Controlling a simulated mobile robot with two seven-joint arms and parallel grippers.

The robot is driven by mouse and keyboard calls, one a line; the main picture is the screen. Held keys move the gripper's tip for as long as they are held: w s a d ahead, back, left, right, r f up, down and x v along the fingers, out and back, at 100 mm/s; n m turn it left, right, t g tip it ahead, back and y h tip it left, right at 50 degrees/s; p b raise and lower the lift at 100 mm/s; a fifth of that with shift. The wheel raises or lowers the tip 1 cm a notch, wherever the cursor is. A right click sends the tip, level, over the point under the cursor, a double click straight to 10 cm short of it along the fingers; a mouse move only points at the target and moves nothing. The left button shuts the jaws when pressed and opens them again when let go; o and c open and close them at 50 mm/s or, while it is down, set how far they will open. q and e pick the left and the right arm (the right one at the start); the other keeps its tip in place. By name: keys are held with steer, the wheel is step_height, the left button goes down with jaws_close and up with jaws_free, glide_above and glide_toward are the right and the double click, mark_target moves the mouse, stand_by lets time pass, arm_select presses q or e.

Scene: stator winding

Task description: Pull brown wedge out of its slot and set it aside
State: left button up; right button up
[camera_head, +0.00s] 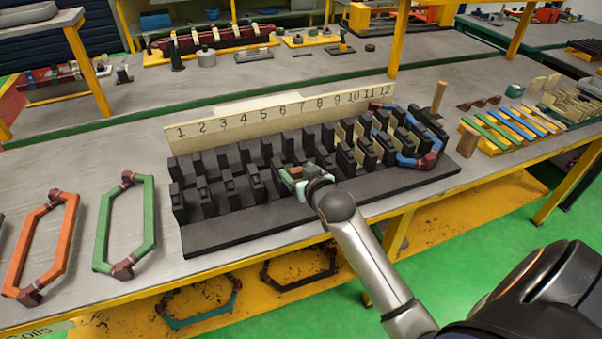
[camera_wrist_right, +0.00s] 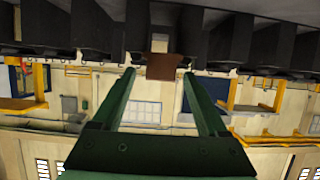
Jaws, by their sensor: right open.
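The stator block (camera_head: 320,205) is black, with two rows of dark upright teeth in front of a numbered board. A small brown wedge (camera_head: 296,172) shows in its front row, near the middle. In the right wrist view the brown wedge (camera_wrist_right: 163,67) sticks out from between dark teeth (camera_wrist_right: 205,40). My right gripper (camera_head: 303,178) is at the wedge. In the wrist view its green fingers (camera_wrist_right: 159,76) are open, one on each side of the wedge, with gaps showing. The wedge's inner part is hidden in the slot. My left gripper is not in view.
A blue coil (camera_head: 408,160) sits in the block's right end. Green (camera_head: 102,232) and orange (camera_head: 66,245) coils lie on the left of the table. Colored strips (camera_head: 510,127) lie at the right, near an upright wooden block (camera_head: 468,138).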

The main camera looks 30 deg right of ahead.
steer(key=v, duration=1.2)
steer(key=shift+s, duration=0.25)
steer(key=shift+a, duration=0.15)
steer(key=s+a+f+n+g+y, duration=0.1)
steer(key=s+a+f, duration=0.3)
steer(key=f, duration=0.4)
steer(key=s+a+f+n+g+y, duration=0.1)
steer(key=s+a+f+n+y, duration=0.1)
steer(key=s+a+f, duration=0.3)
steer(key=s+a+f+n+g+y, duration=0.1)
steer(key=s+a+f, duration=0.4)
steer(key=f, duration=0.7)
steer(key=shift+s+a+f+n+g+y, duration=0.3)
steer(key=shift+s+g+y, duration=0.1)
steer(key=shift+y, duration=0.3)
